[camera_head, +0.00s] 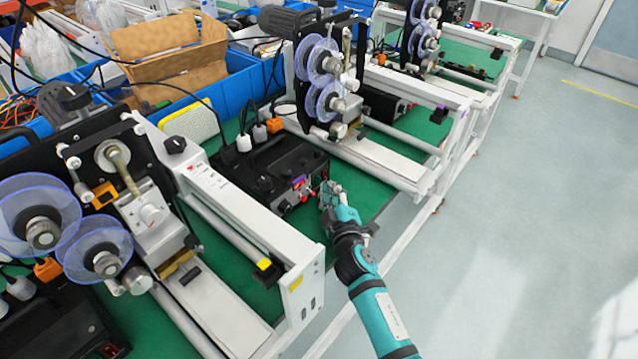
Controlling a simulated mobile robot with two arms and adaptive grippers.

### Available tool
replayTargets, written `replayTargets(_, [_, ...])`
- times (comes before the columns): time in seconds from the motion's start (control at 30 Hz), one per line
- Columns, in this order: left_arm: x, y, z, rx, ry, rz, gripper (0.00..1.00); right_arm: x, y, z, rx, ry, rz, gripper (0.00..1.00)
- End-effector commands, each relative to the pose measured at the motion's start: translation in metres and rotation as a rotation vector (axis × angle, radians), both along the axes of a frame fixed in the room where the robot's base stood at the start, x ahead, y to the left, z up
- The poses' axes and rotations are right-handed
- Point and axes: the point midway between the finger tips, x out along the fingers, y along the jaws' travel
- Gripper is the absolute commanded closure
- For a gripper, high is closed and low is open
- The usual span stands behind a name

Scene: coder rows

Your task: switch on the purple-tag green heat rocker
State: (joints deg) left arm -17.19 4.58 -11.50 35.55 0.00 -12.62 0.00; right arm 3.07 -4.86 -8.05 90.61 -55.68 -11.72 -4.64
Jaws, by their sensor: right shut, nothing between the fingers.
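A dark purple tag (439,113) sits on the end of the white frame of the middle coder (390,150). A black control box (270,175) stands on the green bench top between the near and middle coders. Its front panel has a small lit display and red switches (305,195). I cannot make out a green rocker on it; my gripper covers part of the view there. My right gripper (327,190) is shut and empty, close in front of the panel's right end. I cannot tell whether it touches. My left gripper is not in view.
The near coder (220,195), with a yellow tag (265,264) on its frame end, stands left of my right arm. Another black box (70,330) is at the lower left. Blue bins (255,70) and a cardboard box line the back. The floor at right is clear.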

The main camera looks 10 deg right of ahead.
Motion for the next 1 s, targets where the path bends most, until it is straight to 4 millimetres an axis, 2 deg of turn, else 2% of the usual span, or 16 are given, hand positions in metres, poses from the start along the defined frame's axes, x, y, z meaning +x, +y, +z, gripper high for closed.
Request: replayTargets(1.0, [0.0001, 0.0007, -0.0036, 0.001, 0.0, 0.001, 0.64, 0.0053, 0.0036, -0.0006, 0.001, -0.001, -0.001, 1.0])
